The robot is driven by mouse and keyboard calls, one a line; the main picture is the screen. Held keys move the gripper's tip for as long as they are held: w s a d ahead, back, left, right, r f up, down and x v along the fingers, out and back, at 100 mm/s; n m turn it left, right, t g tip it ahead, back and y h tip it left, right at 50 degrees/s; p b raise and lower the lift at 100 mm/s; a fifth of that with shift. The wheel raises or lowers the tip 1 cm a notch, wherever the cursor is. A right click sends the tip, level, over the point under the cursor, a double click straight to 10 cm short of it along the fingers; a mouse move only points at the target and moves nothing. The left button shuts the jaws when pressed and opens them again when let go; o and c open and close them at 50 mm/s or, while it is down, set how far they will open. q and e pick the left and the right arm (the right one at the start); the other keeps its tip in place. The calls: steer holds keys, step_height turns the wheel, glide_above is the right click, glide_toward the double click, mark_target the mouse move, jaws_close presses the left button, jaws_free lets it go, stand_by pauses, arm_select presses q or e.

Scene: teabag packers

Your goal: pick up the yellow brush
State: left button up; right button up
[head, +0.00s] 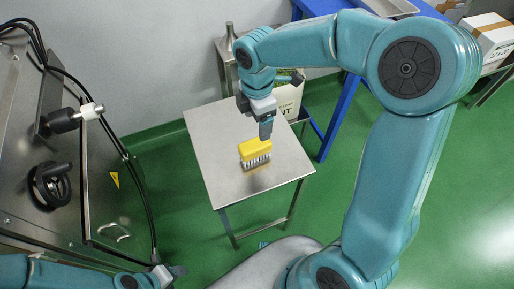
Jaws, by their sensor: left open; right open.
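The yellow brush (255,148) lies bristles down on a small steel table (213,142). Its block is yellow and its bristles are pale and dark. My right gripper (260,124) points down just behind the brush, with a fingertip close to its far edge. It is open, and nothing shows held in it. I cannot tell whether the fingertip touches the brush. My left gripper (172,273) is open and empty at the bottom left, low and well away from the table.
A steel machine with a black handwheel (50,184) stands on the left. Behind the table are a carton (289,99) and a blue frame (340,115). The tabletop around the brush is clear.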

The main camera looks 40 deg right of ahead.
mark_target(255, 144)
steer(key=f, duration=0.4)
steer(key=f+b, duration=0.1)
steer(key=f, duration=0.6)
steer(key=shift+w+a+f, duration=0.15)
steer(key=shift+a+f, duration=0.1)
steer(key=shift+f, duration=0.1)
steer(key=c, duration=1.1)
